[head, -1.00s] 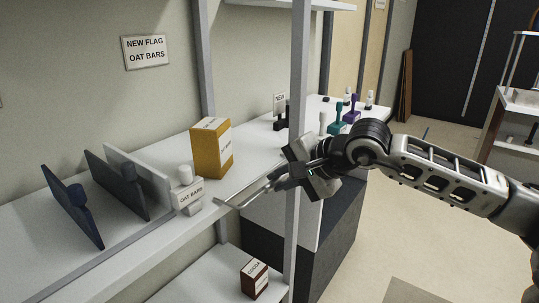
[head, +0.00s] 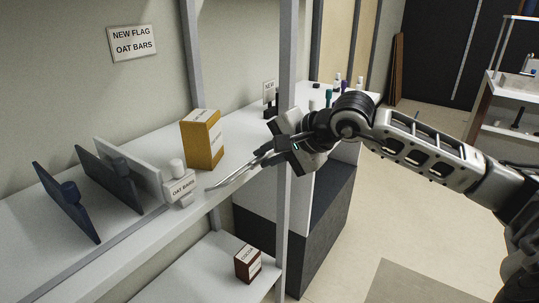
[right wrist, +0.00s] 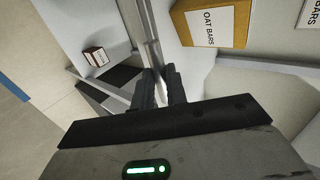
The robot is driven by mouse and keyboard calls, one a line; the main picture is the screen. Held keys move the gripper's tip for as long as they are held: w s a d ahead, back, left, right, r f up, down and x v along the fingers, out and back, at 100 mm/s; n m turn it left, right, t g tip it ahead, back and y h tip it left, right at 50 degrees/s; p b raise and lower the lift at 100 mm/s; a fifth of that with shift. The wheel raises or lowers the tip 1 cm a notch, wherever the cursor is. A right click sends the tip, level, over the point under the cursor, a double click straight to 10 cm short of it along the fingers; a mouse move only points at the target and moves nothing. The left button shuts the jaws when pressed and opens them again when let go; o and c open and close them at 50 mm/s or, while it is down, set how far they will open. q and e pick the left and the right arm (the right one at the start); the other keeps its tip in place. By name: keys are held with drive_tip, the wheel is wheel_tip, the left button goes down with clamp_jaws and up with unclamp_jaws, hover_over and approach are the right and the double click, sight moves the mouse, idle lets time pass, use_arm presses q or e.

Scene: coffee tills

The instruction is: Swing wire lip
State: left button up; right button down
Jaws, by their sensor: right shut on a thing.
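The wire lip (head: 238,175) shows as a thin pale bar along the front edge of the upper shelf, right of the clear-looking OAT BARS tag holder. My right gripper (head: 272,155) is shut on its right end, just in front of the grey shelf post. In the right wrist view the two dark fingers (right wrist: 159,88) are close together, with a thin pale strip between them. My left gripper is not in view.
A yellow OAT BARS box (head: 202,139) stands on the upper shelf (head: 225,160) behind the lip. Dark dividers (head: 68,203) stand at left. A COCOA box (head: 248,263) is on the shelf below. The grey post (head: 287,60) is close beside my gripper. Floor at right is open.

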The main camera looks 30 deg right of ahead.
drive_tip(key=shift+w+a+r+p, duration=0.15)
drive_tip(key=shift+w+r+p, duration=0.2)
drive_tip(key=shift+r+p, duration=0.25)
drive_tip(key=shift+w+r, duration=0.1)
drive_tip(key=shift+w, duration=0.05)
drive_tip(key=shift+w+a+r+p, duration=0.3)
drive_tip(key=shift+w+r+p, duration=0.1)
drive_tip(key=shift+w+p, duration=0.25)
